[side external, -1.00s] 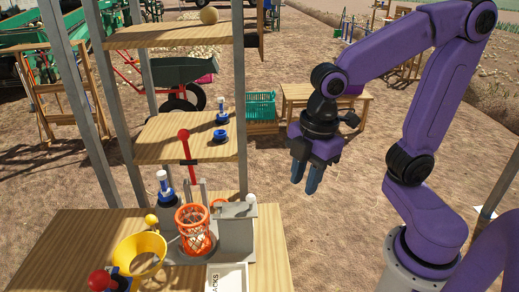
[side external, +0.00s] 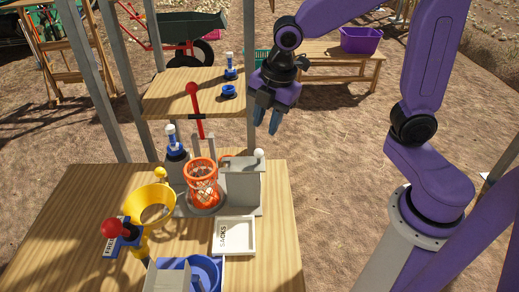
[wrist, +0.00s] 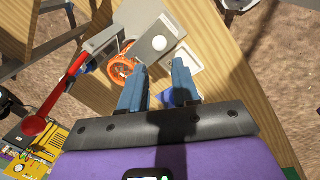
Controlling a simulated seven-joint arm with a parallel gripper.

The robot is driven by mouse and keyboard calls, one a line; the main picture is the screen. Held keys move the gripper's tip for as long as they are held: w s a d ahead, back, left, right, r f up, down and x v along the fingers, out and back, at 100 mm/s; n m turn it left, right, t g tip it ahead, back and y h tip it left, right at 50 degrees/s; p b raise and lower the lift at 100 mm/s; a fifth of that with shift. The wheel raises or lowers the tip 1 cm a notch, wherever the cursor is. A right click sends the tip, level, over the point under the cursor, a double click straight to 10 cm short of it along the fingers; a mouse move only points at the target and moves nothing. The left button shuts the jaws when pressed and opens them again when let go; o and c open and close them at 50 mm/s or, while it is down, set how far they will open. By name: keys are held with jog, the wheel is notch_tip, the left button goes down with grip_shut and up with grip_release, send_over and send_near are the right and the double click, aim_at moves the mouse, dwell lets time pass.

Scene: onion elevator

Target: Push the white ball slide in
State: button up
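The white ball (side external: 259,153) is a small knob at the top right of a grey box (side external: 241,183) on the wooden table. In the wrist view the white ball (wrist: 160,43) shows on the box's grey face, ahead of my fingertips. My gripper (side external: 266,122) is above and slightly right of the ball in the side view, apart from it. Its two blue fingers (wrist: 159,68) are spread with a gap between them and hold nothing. The slide itself is not clearly visible.
An orange mesh basket (side external: 201,183) stands left of the box, with a red-knobbed lever (side external: 196,110) behind it. A white SACKS tray (side external: 234,236) lies in front. A yellow funnel (side external: 150,205) is at left. A wooden shelf (side external: 185,88) and metal posts stand behind.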

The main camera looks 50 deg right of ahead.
aim_at(260, 150)
jog(key=f, duration=0.3)
jog(key=w+f, duration=0.1)
jog(key=f, duration=0.3)
jog(key=w+f, duration=0.1)
jog(key=f, duration=0.3)
jog(key=shift+a, duration=0.25)
grip_shut()
jog(key=shift+w+a+r, duration=0.1)
jog(key=shift+w+a, duration=1.75)
jog(key=shift+w, duration=0.05)
jog(key=o, duration=0.5)
grip_release()
jog(key=shift+r, duration=3)
